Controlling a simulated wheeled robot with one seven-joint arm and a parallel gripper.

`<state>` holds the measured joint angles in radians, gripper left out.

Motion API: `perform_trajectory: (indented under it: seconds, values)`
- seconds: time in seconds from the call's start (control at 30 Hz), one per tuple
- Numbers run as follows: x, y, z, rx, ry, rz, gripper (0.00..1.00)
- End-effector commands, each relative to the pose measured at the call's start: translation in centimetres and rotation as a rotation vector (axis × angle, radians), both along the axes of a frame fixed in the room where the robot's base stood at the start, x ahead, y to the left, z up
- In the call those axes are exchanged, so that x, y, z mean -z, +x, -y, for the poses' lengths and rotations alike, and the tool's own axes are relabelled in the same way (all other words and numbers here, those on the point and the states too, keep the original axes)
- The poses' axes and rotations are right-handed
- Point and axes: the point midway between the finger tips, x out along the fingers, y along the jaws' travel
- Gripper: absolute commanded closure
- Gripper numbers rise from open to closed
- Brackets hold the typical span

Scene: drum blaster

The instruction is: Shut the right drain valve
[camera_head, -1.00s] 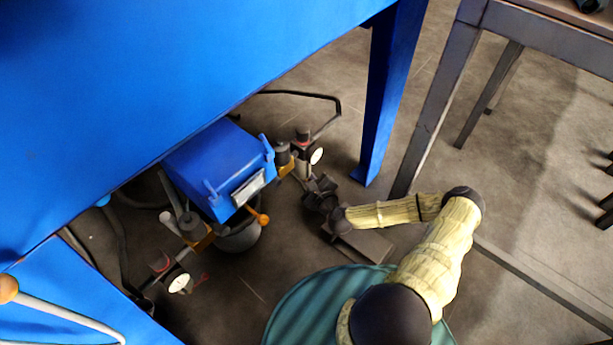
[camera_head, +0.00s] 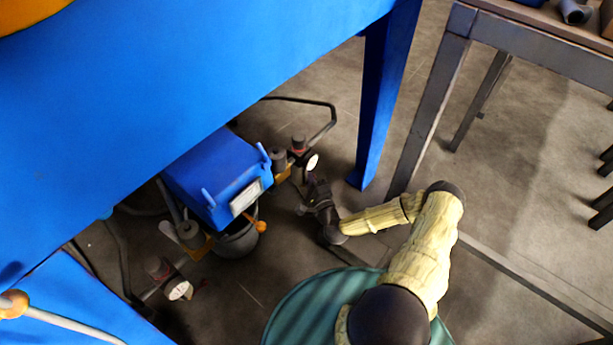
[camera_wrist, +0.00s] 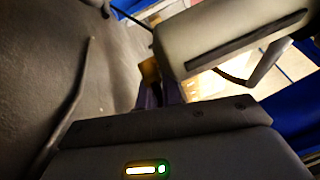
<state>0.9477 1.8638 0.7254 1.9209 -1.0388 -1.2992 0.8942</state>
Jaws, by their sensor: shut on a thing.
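The right drain valve is hidden by my gripper and cannot be made out in the head view. It belongs to the right-hand fittings, with a dark red-topped regulator (camera_head: 298,145) and a round white gauge (camera_head: 312,163). My gripper (camera_head: 313,181) is dark and sits right below this gauge. It is shut on a small part there, most likely the valve's handle. In the wrist view my dark purple fingers (camera_wrist: 160,94) are close together beside a pale cylinder (camera_wrist: 225,38); the held part is barely visible.
The blue motor box (camera_head: 213,175) stands left of my gripper, with an orange-knobbed lever (camera_head: 260,226). A second gauge (camera_head: 179,290) is at lower left. A blue leg (camera_head: 382,105) stands close on the right, under the blue machine panel (camera_head: 180,70). A grey table frame (camera_head: 432,105) is further right.

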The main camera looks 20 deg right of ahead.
Motion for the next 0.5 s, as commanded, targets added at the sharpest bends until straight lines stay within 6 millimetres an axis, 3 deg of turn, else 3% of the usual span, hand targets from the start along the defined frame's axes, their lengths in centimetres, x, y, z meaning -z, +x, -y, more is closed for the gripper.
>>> perform_trajectory:
  seconds: [0.47, 0.5]
  values:
    - [0.07, 0.08, 0.42, 0.009, -0.021, 0.011, 1.00]
    - [0.07, 0.09, 0.43, 0.010, -0.021, 0.011, 0.89]
